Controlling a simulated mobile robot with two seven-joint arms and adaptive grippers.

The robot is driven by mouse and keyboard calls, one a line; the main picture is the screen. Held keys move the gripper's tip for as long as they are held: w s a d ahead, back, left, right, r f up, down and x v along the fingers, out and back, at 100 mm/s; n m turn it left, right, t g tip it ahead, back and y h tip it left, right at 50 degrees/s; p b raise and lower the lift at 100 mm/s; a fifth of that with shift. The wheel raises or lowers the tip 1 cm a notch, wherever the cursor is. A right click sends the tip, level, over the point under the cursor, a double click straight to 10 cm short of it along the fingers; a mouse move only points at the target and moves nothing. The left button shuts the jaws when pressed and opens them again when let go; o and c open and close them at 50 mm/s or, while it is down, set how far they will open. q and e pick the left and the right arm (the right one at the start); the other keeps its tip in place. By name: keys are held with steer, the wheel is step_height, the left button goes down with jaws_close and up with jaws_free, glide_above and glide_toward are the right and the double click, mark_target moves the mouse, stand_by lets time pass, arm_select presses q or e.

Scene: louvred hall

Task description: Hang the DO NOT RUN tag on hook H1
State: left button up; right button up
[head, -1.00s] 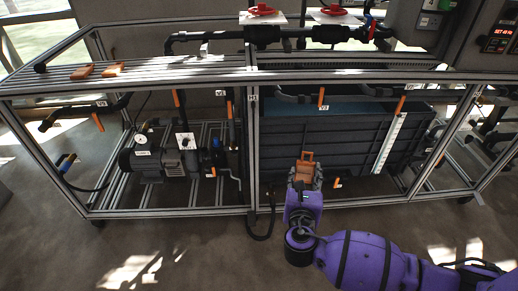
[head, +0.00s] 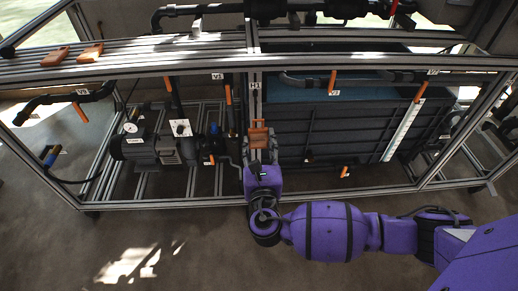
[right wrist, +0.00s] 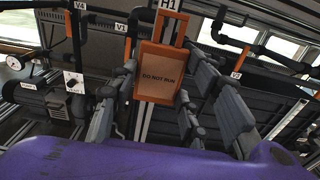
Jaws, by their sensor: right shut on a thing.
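The DO NOT RUN tag (head: 258,136) is an orange plate with an open loop on top. In the right wrist view the tag (right wrist: 157,75) is upright and its lettering faces me. My right gripper (head: 261,150) is shut on its lower part. The tag is in front of the frame's middle post, below the H1 label (head: 255,86). In the right wrist view the H1 label (right wrist: 169,4) is just above the tag's loop. I cannot make out hook H1 itself, nor whether the loop touches it. My left gripper is not in view.
Two orange tags (head: 60,56) (head: 90,50) lie on the slatted top shelf at the left. A pump (head: 155,148) sits left of the post and a dark tank (head: 340,130) right of it. Orange valve handles (head: 333,80) stick out nearby. The floor in front is clear.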

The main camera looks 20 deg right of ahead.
mark_target(259, 140)
steer(key=b+x, duration=0.1)
steer(key=x, duration=0.3)
steer(key=shift+w+d+f, duration=0.1)
steer(key=shift+w, duration=0.2)
steer(key=shift+w+d, duration=0.15)
steer(key=shift+w, duration=0.7)
steer(key=shift+d, duration=0.1)
steer(key=shift+p, duration=0.45)
